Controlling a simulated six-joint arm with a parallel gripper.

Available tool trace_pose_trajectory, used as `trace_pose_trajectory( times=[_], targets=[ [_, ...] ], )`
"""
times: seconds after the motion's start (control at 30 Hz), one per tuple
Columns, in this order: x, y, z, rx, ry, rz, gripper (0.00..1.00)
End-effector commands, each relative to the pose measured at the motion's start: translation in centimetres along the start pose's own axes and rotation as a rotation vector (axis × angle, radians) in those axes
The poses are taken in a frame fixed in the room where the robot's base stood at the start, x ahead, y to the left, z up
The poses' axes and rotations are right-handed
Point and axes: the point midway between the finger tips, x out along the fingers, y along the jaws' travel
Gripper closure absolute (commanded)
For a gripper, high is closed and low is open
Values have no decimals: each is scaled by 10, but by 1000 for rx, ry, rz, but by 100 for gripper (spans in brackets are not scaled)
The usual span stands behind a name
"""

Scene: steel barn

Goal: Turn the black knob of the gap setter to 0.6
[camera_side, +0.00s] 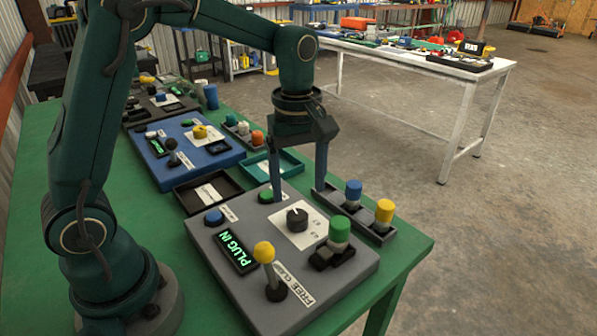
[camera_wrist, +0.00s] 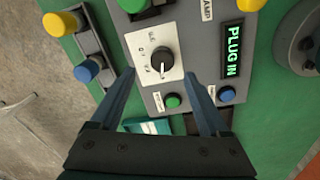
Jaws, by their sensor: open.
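The black knob (camera_side: 297,219) sits on a white dial plate (camera_side: 299,240) on a grey panel (camera_side: 330,284). In the wrist view the knob (camera_wrist: 162,60) has a white mark on its lower side, and the dial print is too small to read surely. My gripper (camera_side: 298,192) is open and empty, pointing down above the panel just behind the knob. In the wrist view my gripper (camera_wrist: 160,74) has its fingers spread to either side, with the knob slightly beyond the line between their tips. I see no contact with the knob.
The panel also holds a display (camera_side: 236,252) reading PLUG IN, a yellow-topped lever (camera_side: 264,252), a green plug (camera_side: 339,230), a blue button (camera_side: 214,217) and a green button (camera_wrist: 172,100). A dark rack (camera_side: 367,226) with blue and yellow pegs stands close to the right finger.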

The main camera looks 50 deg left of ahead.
Motion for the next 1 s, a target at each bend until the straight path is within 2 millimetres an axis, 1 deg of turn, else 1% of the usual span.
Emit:
trace_pose_trajectory(
  times=[0.1,0.43,0.6,0.8,0.83,0.87,0.9,0.97,1.0],
  targets=[
    [11,-2,0,-1,-9,-24,21],
    [50,-4,1,1,-9,-24,21],
    [58,-4,1,1,-8,-21,21],
    [58,-3,1,1,-8,-20,21],
    [58,-3,1,1,-8,-20,29],
    [58,-3,1,1,-8,-20,40],
    [58,-3,1,1,-8,-20,55],
    [57,-3,1,1,-8,-20,78],
    [57,-4,1,1,-8,-20,94]
  ],
)
